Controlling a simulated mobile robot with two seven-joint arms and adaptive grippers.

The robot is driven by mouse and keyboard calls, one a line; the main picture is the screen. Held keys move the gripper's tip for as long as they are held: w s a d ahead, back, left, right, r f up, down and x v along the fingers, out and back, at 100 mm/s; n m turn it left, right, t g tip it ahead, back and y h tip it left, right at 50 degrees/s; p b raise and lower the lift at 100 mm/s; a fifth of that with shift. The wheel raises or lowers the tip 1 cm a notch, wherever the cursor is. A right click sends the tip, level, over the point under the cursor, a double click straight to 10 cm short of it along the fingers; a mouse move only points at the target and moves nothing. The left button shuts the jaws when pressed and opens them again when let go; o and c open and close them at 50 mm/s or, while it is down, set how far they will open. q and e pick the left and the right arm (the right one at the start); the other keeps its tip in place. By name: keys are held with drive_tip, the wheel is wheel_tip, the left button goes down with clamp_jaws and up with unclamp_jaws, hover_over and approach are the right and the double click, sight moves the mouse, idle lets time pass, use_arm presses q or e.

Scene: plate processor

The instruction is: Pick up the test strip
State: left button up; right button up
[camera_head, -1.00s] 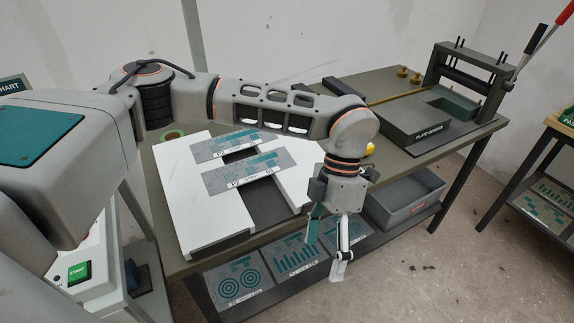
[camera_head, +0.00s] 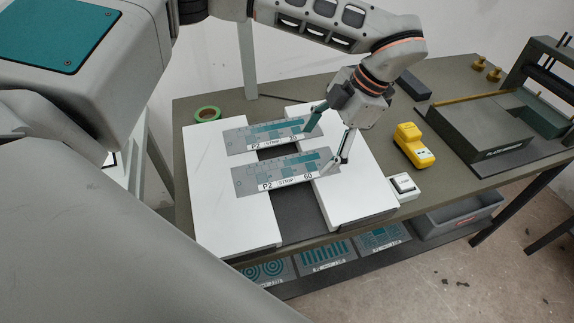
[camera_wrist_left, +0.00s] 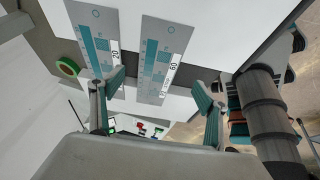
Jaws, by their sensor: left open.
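Two grey test strips with teal patches lie side by side, bridging two white blocks. The far strip (camera_head: 262,134), marked 20, also shows in the left wrist view (camera_wrist_left: 93,38). The near strip (camera_head: 284,172), marked 60, also shows in the left wrist view (camera_wrist_left: 162,60). My left gripper (camera_head: 322,147) is open and empty at the right ends of the strips, one finger by each strip's end. In the left wrist view its fingers (camera_wrist_left: 160,97) are spread apart, with the strip marked 60 between them. Whether a finger touches a strip is unclear. My right gripper is not seen.
The white blocks (camera_head: 225,210) stand on the table with a dark gap between them. Right of them are a yellow device (camera_head: 413,146) and a small white box (camera_head: 403,187). A green tape ring (camera_head: 207,114) lies at the back left. A grey bin (camera_head: 458,213) sits below.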

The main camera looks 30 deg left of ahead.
sight(302, 166)
use_arm(q)
drive_tip(key=x, duration=0.5)
drive_tip(key=shift+a+f+p, duration=0.25)
drive_tip(key=shift+f+p, duration=0.1)
drive_tip(key=shift+w, duration=0.1)
drive_tip(key=c, duration=0.9)
